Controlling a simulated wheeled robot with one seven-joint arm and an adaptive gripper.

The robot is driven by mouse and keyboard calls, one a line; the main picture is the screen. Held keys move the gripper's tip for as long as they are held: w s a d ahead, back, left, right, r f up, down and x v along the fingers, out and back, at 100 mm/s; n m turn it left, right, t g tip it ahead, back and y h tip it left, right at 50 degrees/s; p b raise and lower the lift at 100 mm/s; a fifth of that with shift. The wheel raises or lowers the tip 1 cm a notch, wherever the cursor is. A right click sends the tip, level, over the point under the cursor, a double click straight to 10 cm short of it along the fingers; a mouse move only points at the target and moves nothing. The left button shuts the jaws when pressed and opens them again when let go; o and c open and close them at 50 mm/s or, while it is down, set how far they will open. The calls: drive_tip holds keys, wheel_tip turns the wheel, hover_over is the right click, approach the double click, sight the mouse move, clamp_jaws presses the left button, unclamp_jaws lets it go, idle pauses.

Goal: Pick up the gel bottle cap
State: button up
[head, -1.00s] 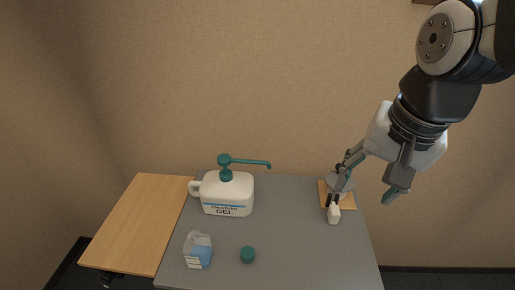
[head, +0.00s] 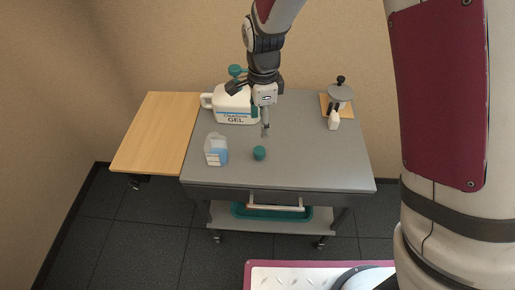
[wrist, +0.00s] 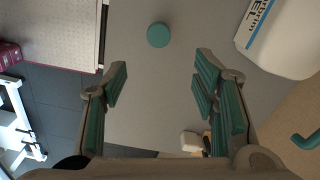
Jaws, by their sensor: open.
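The gel bottle cap (head: 259,153) is a small round teal cap on the grey cart top, near its front edge. It shows in the wrist view (wrist: 158,35) at the top centre, ahead of the fingertips and roughly between their lines. My gripper (head: 266,131) is above the cart, just behind the cap in the head view, pointing down. In the wrist view its teal-padded fingers (wrist: 160,80) are spread wide with nothing between them. The gel bottle (head: 232,106), white with a teal pump, stands behind, partly hidden by my arm.
A wooden side leaf (head: 155,130) extends left. The cart's right front is clear.

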sight(261, 150)
wheel_tip(261, 150, down, 13)
drive_tip(key=shift+s+a+f+p, duration=0.1)
drive_tip(key=shift+p, duration=0.2)
idle(0.4)
drive_tip(key=c, duration=0.9)
